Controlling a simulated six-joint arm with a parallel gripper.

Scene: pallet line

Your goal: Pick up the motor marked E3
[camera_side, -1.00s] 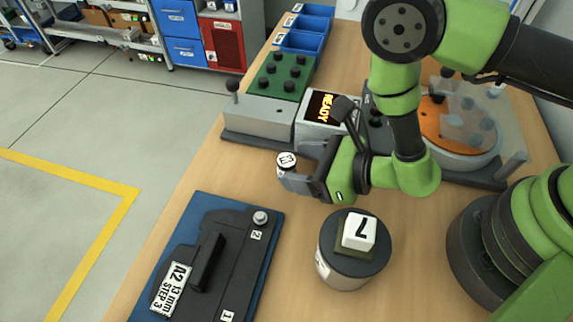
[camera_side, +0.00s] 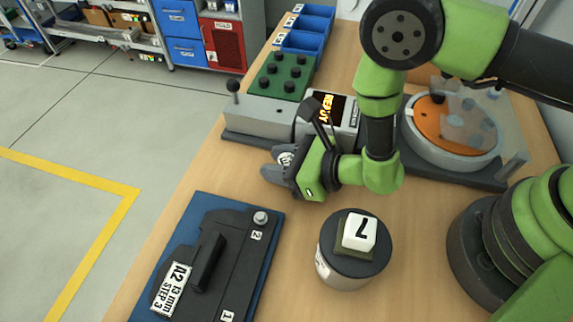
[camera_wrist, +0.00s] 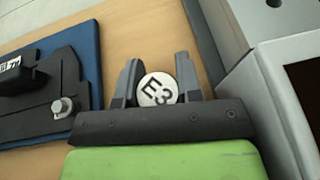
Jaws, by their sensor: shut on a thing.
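The motor marked E3 (camera_wrist: 157,90) shows its round white top, with black letters, between my two fingers in the wrist view. In the side view its white top (camera_side: 286,159) is partly hidden by the fingers. My gripper (camera_side: 279,169) is shut on the motor, low by the wooden table, near the grey box with the lit screen. In the wrist view the fingers of my gripper (camera_wrist: 157,82) stand on both sides of the motor. I cannot tell whether the motor touches the table.
A black fixture (camera_side: 213,262) on a blue board is at the front left. A round grey stand (camera_side: 352,270) with a white block marked 7 is at the front. Behind are a grey machine (camera_side: 262,114), a green tray (camera_side: 282,75) with black knobs and an orange turntable (camera_side: 440,124).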

